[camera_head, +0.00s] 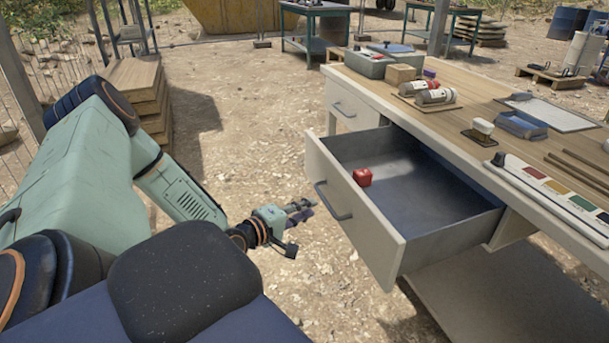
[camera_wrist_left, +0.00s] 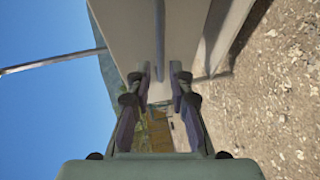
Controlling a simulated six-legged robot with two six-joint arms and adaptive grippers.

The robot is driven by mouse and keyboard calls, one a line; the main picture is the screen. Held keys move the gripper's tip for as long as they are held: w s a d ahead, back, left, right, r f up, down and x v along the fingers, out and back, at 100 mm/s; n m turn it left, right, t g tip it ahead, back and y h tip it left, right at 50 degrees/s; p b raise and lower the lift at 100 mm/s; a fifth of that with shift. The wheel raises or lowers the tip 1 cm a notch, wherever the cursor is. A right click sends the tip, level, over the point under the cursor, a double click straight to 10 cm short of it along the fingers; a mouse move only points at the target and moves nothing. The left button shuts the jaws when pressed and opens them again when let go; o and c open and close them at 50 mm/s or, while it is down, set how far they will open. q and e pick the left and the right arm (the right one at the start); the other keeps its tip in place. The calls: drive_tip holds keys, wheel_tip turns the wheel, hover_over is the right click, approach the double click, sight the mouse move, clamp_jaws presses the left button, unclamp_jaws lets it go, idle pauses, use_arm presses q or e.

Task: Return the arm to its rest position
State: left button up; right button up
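My left gripper (camera_head: 301,208) hangs over the sandy ground, to the left of the open drawer (camera_head: 352,224) and apart from its dark handle. In the left wrist view the two fingers of my left gripper (camera_wrist_left: 160,88) stand apart with a gap and nothing between them. The pale drawer front (camera_wrist_left: 150,40) shows beyond the fingertips. A small red object (camera_head: 362,177) lies in the drawer near its front left. My right gripper is in neither view.
The workbench (camera_head: 455,110) fills the right side, with bottles, a clipboard and a long colour-marked strip on top. Its drawer sticks out towards me. Stacked wooden boards (camera_head: 138,88) stand at the left behind my arm. The ground between the boards and the drawer is clear.

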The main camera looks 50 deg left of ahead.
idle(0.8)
use_arm(q)
drive_tip(key=s+d+f+m+g+h, duration=0.1)
drive_tip(key=s+d+f+m+g, duration=0.4)
drive_tip(key=d, duration=0.3)
drive_tip(key=s+d+f+m+g+h, duration=0.1)
drive_tip(key=s+d+f+m+g, duration=0.35)
drive_tip(key=d, duration=0.45)
drive_tip(key=s+d+f+m+g+y, duration=0.1)
drive_tip(key=s+d+f+m+g, duration=0.1)
drive_tip(key=s, duration=0.7)
drive_tip(key=s+d+f+m+g, duration=0.2)
drive_tip(key=s+d+m+g, duration=0.2)
drive_tip(key=s, duration=0.5)
drive_tip(key=shift+s+d+f+m+y, duration=0.2)
drive_tip(key=shift+d+m+y, duration=0.25)
drive_tip(key=shift+m, duration=0.2)
drive_tip(key=shift+s, duration=0.1)
